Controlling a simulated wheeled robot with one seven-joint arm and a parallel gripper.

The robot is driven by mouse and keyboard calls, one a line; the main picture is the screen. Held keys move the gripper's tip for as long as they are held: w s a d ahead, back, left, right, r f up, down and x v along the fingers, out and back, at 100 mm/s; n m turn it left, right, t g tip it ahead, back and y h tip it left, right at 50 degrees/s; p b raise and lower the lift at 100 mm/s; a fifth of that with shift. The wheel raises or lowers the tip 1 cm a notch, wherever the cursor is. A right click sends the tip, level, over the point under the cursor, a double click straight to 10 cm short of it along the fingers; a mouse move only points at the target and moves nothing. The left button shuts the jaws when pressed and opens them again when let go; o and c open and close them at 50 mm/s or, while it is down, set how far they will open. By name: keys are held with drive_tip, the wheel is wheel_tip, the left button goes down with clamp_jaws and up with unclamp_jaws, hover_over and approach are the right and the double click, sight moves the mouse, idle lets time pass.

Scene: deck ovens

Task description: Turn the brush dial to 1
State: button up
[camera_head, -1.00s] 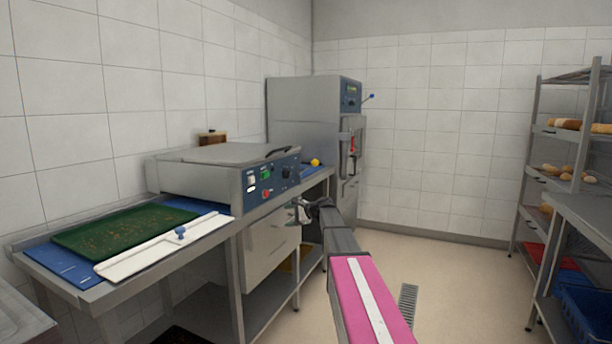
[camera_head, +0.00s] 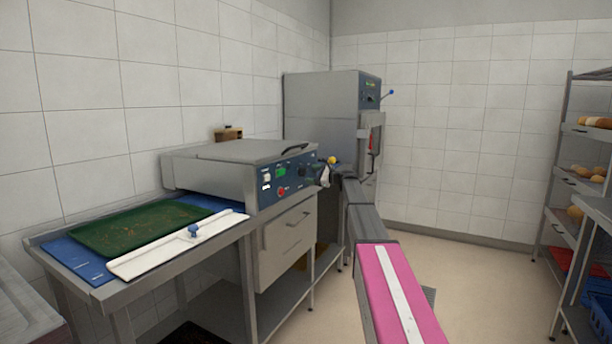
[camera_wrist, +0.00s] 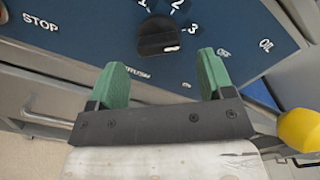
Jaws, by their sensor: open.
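The black brush dial (camera_wrist: 158,37) is at the top middle of the wrist view, on a dark blue panel with the figures 1, 2 and 3 around its upper and right side. The label below it is partly covered by a green finger. A pale mark shows on the dial's lower right, towards the 3, but I cannot tell its setting for certain. My gripper (camera_wrist: 164,76) is open, its two green fingers apart and empty, just below the dial and not around it. In the head view my gripper (camera_head: 325,174) is small, at the right end of the machine's panel.
The grey machine (camera_head: 220,165) stands on a steel bench. A green mat (camera_head: 140,226) and a white board (camera_head: 170,248) lie to its left. A yellow knob (camera_wrist: 300,129) is right of my gripper in the wrist view. A tall oven (camera_head: 322,110) stands behind.

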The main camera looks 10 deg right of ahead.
sight(306, 172)
drive_tip(key=shift+x, duration=1.95)
drive_tip(key=c, duration=0.9)
drive_tip(key=shift+n, duration=0.4)
drive_tip(key=n, duration=0.9)
drive_tip(key=shift+r, duration=0.2)
drive_tip(key=n, duration=0.5)
drive_tip(key=shift+r+n, duration=0.1)
drive_tip(key=shift+n, duration=0.3)
drive_tip(key=n, duration=0.4)
drive_tip(key=shift+n, duration=0.3)
